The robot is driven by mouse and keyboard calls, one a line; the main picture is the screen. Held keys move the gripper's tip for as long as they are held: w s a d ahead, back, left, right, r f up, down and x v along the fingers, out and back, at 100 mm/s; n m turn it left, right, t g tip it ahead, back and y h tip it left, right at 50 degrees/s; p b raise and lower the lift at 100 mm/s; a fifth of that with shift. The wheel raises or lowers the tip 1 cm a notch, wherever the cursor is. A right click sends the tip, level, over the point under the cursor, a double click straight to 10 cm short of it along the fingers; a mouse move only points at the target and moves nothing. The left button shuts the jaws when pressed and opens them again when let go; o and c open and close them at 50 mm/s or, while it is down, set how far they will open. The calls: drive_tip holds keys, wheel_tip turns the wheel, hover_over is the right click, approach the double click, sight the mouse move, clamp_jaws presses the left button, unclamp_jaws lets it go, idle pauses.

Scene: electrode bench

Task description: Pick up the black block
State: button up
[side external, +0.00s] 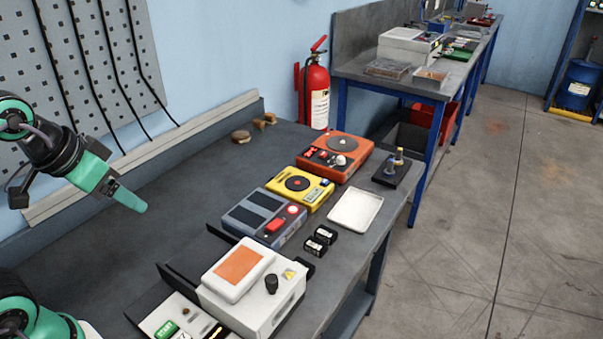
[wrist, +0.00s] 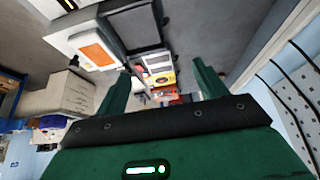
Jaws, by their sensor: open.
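Two small black blocks with white labels, a front one (side external: 314,247) and a rear one (side external: 326,234), sit close together near the bench's right edge in the side external view. I cannot tell which is the task's black block. My gripper (side external: 141,206) is in the air at the left, well away from all of them. In the wrist view my gripper (wrist: 160,87) has its green fingers spread, with nothing between them. I cannot make out the blocks there.
A row holds a white device (side external: 262,306), a grey device (side external: 262,220), a yellow device (side external: 300,189) and an orange device (side external: 335,155). A white tray (side external: 355,209) and a black stand with brass posts (side external: 390,176) are near the right edge.

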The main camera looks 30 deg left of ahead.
drive_tip(key=shift+w, duration=0.1)
drive_tip(key=w+d+g, duration=0.2)
drive_tip(key=w+d, duration=0.2)
drive_tip(key=w, duration=0.4)
drive_tip(key=w+d+f+g, duration=0.1)
drive_tip(key=w+d+f, duration=0.3)
drive_tip(key=d+f, duration=0.1)
drive_tip(key=w+d+f+g, duration=0.1)
drive_tip(key=w+d+f, duration=0.4)
drive_tip(key=d, duration=0.1)
drive_tip(key=w+d+f+g, duration=0.1)
drive_tip(key=w+d+f, duration=0.3)
drive_tip(key=d+f, duration=0.2)
drive_tip(key=shift+w+d+m+g, duration=0.2)
drive_tip(key=shift+d+m+g, duration=0.05)
drive_tip(key=shift+m+g, duration=0.05)
drive_tip(key=shift+d+f, duration=0.2)
drive_tip(key=shift+f, duration=0.15)
drive_tip(key=shift+f, duration=0.1)
drive_tip(key=shift+f, duration=1.2)
drive_tip(key=shift+f, duration=0.1)
